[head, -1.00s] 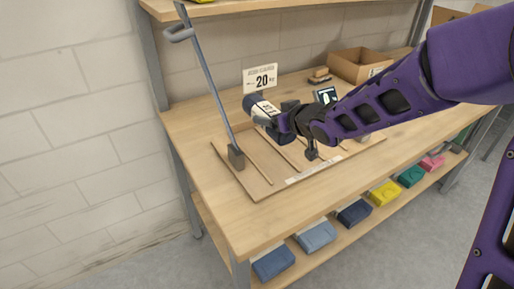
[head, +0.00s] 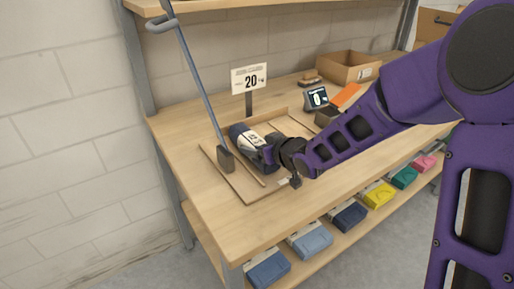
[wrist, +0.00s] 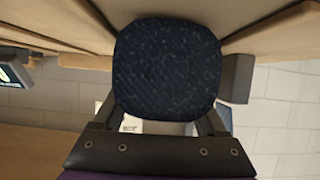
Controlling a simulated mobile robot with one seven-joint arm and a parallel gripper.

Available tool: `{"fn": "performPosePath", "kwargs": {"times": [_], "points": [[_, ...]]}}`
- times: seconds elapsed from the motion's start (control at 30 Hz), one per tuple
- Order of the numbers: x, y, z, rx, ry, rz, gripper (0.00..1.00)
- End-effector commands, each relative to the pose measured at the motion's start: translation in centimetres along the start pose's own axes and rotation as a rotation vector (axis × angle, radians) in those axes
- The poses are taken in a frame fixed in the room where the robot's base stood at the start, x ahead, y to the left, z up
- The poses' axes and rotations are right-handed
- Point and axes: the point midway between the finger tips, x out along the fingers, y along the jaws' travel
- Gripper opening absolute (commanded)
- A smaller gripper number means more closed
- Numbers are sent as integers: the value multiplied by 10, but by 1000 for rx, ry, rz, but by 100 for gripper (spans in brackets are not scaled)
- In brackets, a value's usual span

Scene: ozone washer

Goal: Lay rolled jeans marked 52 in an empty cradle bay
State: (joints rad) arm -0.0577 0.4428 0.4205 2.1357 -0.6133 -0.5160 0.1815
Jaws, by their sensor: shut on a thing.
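My gripper (head: 268,153) is shut on a dark navy rolled pair of jeans (head: 237,132) with a white label band; its number is too small to read. The roll's round end fills the middle of the wrist view (wrist: 168,68), between my two fingers (wrist: 165,125). The wooden cradle (head: 238,186) lies on the bench. The roll is low over its left part, just right of the lever's foot; I cannot tell whether it touches the cradle. My gripper and forearm hide much of the cradle's right side. Wooden faces lie on both sides of the roll in the wrist view.
A blue-grey lever (head: 196,82) rises from a dark block (head: 226,160) close left of the roll. A "20" sign (head: 249,78) stands behind. A small display (head: 316,98) and a cardboard box (head: 348,67) are further right. Folded coloured packs (head: 309,240) sit on the lower shelf.

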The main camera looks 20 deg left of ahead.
Motion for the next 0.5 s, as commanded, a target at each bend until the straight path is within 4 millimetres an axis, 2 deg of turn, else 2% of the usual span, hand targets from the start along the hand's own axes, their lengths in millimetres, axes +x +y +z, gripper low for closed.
{"fn": "performPosePath", "kwargs": {"times": [0.23, 0.27, 0.4, 0.5], "points": [[2, 0, 2, -1, 3, 0, 0], [1, 0, 3, 0, 0, 0, 78], [1, 0, 2, 0, 0, -1, 100], [1, 0, 2, 0, 0, -1, 100]]}}
